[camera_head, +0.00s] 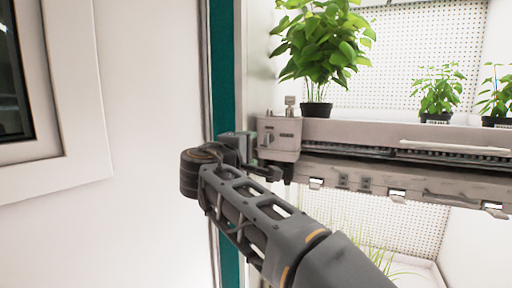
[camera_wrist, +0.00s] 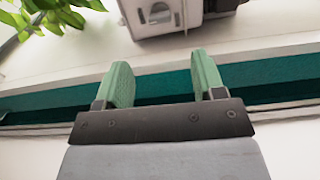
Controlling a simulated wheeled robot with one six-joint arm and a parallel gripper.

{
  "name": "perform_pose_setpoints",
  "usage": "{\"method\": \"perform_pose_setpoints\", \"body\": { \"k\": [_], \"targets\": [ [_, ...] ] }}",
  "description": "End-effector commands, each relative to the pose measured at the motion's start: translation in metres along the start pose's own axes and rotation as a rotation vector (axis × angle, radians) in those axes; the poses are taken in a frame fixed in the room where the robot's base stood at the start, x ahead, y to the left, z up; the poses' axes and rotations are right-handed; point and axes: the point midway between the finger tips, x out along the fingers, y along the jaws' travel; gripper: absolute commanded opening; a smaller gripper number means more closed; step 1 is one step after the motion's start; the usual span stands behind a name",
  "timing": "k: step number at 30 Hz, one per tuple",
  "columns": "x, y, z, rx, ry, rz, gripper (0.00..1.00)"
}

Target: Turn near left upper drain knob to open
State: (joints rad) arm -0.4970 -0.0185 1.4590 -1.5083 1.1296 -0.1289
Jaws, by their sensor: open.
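A pale box-shaped fitting (camera_head: 280,138) sits at the near left end of the upper shelf. A small knob-like part (camera_head: 290,102) stands up on its top; I cannot tell for sure that it is the drain knob. In the wrist view the underside of the fitting (camera_wrist: 180,27) shows at the top, beyond my fingertips, with a rounded grey part in it. My gripper (camera_wrist: 162,70) is open, its two green fingers apart with nothing between them. In the head view my wrist is beside and just left of the fitting, and the fingers are partly hidden.
A leafy potted plant (camera_head: 318,60) stands on the upper shelf (camera_head: 400,135), right behind the fitting. Smaller potted plants (camera_head: 438,92) stand farther right. A teal door-frame strip (camera_head: 222,70) runs upright left of the shelf. Grass-like plants grow below. White wall lies left.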

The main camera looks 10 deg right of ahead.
Motion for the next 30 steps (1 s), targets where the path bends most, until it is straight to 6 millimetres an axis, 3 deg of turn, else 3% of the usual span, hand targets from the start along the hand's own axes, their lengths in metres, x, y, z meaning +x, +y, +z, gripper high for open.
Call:
{"method": "perform_pose_setpoints", "body": {
  "k": [7,20,23,26,30],
  "targets": [
    [-0.015,0.0,0.0,0.0,-0.001,-0.001,0.63],
    [-0.013,0.0,0.007,0.007,-0.005,-0.04,0.63],
    [-0.006,-0.006,0.025,0.033,-0.02,-0.154,0.63],
    [-0.004,-0.022,0.056,0.095,-0.053,-0.347,0.63],
    [-0.022,-0.055,0.105,0.249,-0.135,-0.654,0.63]
  ]
}}
